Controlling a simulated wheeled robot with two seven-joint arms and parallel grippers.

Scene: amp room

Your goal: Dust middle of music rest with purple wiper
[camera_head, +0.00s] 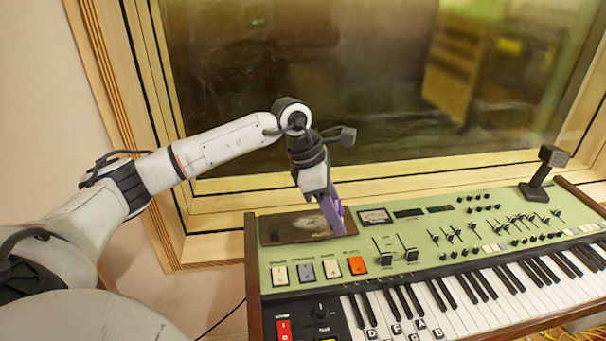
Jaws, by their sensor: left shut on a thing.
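My left gripper (325,192) points down over the back left of the green keyboard (375,270). It is shut on the purple wiper (333,213), a thin upright piece. The wiper's lower end is at the right part of a dark brown panel (276,228), which looks like the music rest. A pale dusty patch (309,223) shows on this panel, just left of the wiper. I cannot tell for sure whether the wiper touches the panel. My right gripper is not in view.
A black upright stand (537,185) rises at the keyboard's back right. Sliders, knobs and an orange button (357,265) lie in front of and right of the panel. A wood-framed window (380,90) stands close behind the keyboard.

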